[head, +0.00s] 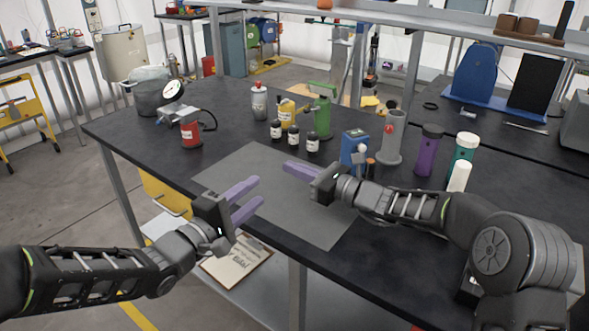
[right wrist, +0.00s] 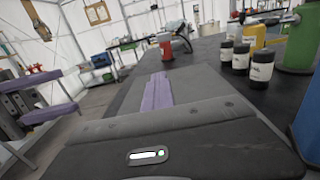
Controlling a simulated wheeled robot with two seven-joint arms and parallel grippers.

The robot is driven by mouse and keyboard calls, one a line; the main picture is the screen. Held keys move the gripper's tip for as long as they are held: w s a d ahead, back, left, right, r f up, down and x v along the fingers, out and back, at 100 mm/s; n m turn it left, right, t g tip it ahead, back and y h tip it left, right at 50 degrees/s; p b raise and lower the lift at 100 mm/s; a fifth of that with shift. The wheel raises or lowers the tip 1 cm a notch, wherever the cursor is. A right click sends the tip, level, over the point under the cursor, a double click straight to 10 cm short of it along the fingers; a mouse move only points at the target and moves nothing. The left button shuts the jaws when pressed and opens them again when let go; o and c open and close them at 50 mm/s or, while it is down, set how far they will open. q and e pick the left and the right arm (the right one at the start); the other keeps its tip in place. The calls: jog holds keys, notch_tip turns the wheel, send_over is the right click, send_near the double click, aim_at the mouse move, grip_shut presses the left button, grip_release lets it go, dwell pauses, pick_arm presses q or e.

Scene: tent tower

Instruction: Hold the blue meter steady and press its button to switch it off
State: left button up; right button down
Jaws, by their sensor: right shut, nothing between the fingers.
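The blue meter (head: 355,148) is a small upright box with a pale patch on its upper part, on the table at centre right, just behind my right gripper's wrist in the head view. A blue edge (right wrist: 308,128) at the right of the right wrist view is probably it. Its button cannot be made out. My right gripper (head: 288,166) is shut and empty, its purple fingers together, pointing left, away from the meter; they also show in the right wrist view (right wrist: 157,92). My left gripper (head: 260,190) is open and empty over the grey mat's left part.
A grey mat (head: 310,222) lies on the dark table, its front clear. Behind stand several dark jars (head: 293,137), a green device (head: 322,118) and a yellow container (head: 287,111). A grey cylinder (head: 392,140) and a purple bottle (head: 427,152) stand right of the meter. A red canister (head: 191,133) stands left.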

jog(key=c, duration=2.2)
grip_release()
jog(key=c, duration=1.7)
grip_release()
jog(key=shift+d, duration=0.1)
jog(key=v, duration=0.7)
jog(key=shift+s+d+b, duration=0.15)
jog(key=shift+d+b, duration=0.05)
jog(key=shift+b, duration=0.2)
jog(key=shift+s, duration=0.1)
